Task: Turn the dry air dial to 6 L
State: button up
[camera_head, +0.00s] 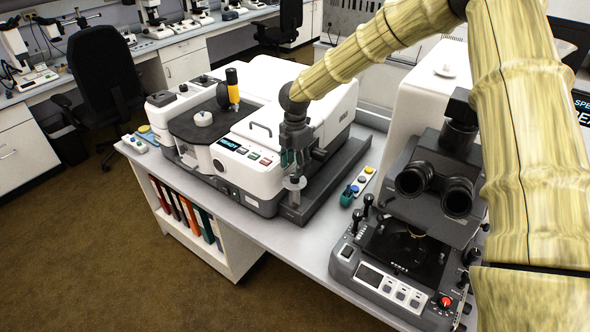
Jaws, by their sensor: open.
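The white spectrometer unit (290,105) stands on the bench at the centre of the view. My gripper (294,163) points down over its front right corner and is open. A small pale round part on a stem (295,186) shows right below the fingers. It may be the dry air dial, but its markings are too small to read and my gripper covers part of this area. I cannot tell whether the fingers touch it.
The microscope with black eyepieces (436,190) stands to the right. A small teal-topped piece (347,195) and a strip with coloured buttons (362,180) lie between the units. A yellow-and-black cylinder (232,86) rises from the unit's left part.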

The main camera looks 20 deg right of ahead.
aim_at(295, 178)
jog(key=shift+f+p, duration=0.45)
jog(key=shift+f, duration=1.4)
jog(key=shift+c, duration=0.3)
jog(key=c, duration=1)
